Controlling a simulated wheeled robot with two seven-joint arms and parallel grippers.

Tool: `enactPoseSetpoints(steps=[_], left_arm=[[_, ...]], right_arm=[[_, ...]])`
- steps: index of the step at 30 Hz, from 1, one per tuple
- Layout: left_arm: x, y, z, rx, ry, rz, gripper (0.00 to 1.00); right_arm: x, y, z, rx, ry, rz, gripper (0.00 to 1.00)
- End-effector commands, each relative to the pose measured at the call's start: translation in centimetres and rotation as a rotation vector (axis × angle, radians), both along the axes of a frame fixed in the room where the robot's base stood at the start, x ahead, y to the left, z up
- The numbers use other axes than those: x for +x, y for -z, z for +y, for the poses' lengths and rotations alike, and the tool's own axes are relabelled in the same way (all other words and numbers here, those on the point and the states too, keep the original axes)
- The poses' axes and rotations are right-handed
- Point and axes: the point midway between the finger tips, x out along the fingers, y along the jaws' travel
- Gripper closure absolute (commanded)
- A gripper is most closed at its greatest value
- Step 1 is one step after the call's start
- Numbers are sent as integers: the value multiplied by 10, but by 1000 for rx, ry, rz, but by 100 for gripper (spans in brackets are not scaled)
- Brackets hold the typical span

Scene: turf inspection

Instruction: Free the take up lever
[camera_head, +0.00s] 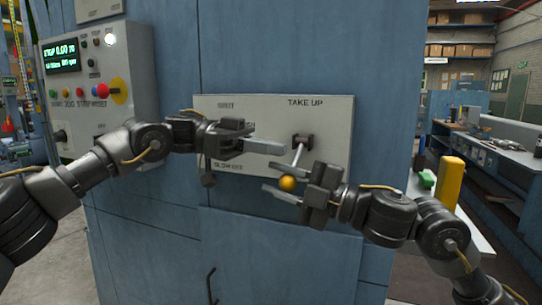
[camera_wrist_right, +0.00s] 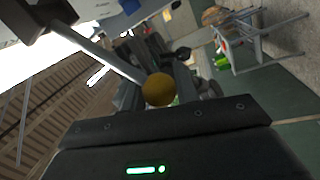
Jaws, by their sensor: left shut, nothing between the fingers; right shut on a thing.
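The take up lever is a pale rod (camera_head: 297,156) with a yellow ball knob (camera_head: 287,184), slanting down from a dark pivot block (camera_head: 302,141) under the TAKE UP label. My right gripper (camera_head: 278,184) is shut on the yellow knob, with one finger above it and one below. In the right wrist view the knob (camera_wrist_right: 159,89) sits in front of the gripper, and the rod (camera_wrist_right: 100,55) runs up left to the pivot. My left gripper (camera_head: 284,148) is shut and empty, pointing right in front of the panel, with its tips just left of the lever rod.
The pale panel (camera_head: 335,120) is on a blue cabinet (camera_head: 270,50). A dark knob (camera_head: 208,180) hangs below my left gripper, its upper part hidden. A control box (camera_head: 85,95) with several buttons stands out at left. A bench with a yellow block (camera_head: 450,182) is at right.

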Motion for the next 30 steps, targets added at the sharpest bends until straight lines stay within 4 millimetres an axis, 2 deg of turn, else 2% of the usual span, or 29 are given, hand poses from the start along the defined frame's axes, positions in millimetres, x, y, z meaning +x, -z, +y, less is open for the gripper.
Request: enactPoseSetpoints(steps=[6,17,22,29,30], left_arm=[[-2,12,-2,0,2,-1,100],[-2,14,-2,0,2,-1,100],[-2,27,-4,2,2,2,100],[-2,34,-5,11,4,7,100],[-2,34,-5,12,4,8,100]], right_arm=[[2,-5,-2,9,9,-2,100],[2,-4,-2,9,9,-2,100],[2,-4,-2,9,9,-2,100],[2,-5,-2,11,7,-3,100],[1,-5,-2,11,7,-3,68]])
